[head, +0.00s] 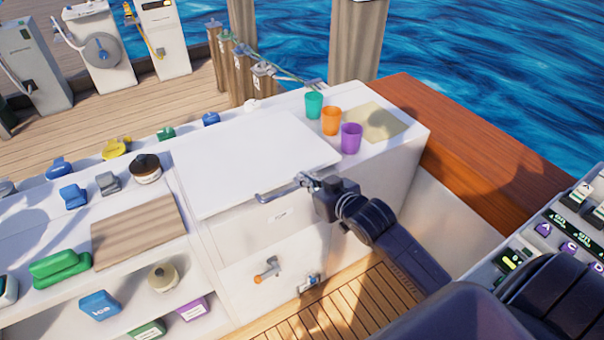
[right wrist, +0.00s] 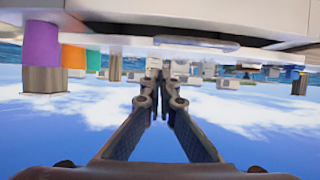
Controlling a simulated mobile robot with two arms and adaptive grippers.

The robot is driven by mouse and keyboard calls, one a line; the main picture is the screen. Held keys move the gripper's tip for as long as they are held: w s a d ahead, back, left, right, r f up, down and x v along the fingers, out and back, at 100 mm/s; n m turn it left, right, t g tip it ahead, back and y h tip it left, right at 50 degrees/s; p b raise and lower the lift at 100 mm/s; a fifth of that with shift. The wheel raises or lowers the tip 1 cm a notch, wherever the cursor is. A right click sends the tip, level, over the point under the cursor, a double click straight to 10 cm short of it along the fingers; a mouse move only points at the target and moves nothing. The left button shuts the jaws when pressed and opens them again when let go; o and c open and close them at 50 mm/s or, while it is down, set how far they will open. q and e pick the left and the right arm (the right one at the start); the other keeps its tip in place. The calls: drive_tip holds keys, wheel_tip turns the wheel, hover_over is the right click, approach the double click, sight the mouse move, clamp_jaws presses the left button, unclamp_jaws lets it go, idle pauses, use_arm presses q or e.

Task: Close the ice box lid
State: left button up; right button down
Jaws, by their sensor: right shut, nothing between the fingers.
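The ice box lid (head: 250,150) is a wide white panel on the white counter in the middle of the head view. In the right wrist view the shut fingers (right wrist: 160,75) point towards a white edge with a grey handle (right wrist: 195,42). My left gripper is not in view.
Green (head: 314,105), orange (head: 331,121) and purple (head: 351,138) cups stand right of the lid. A wooden board (head: 139,230) and several small coloured items are on the left. A drawer front with an orange-tipped handle (head: 267,271) is below. A control panel (head: 560,225) is at right.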

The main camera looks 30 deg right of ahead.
drive_tip(key=s+f+b, duration=0.1)
drive_tip(key=s+f, duration=0.1)
drive_tip(key=s, duration=0.6)
wheel_tip(320, 180, up, 2)
drive_tip(key=t+b, duration=0.2)
drive_tip(key=t, duration=0.1)
hover_over(292, 190)
drive_tip(key=s+a, duration=0.1)
drive_tip(key=s, duration=0.2)
drive_tip(key=f, duration=0.3)
drive_tip(key=shift+w+a, duration=0.1)
drive_tip(key=shift+w, duration=0.2)
drive_tip(key=shift+f, duration=0.5)
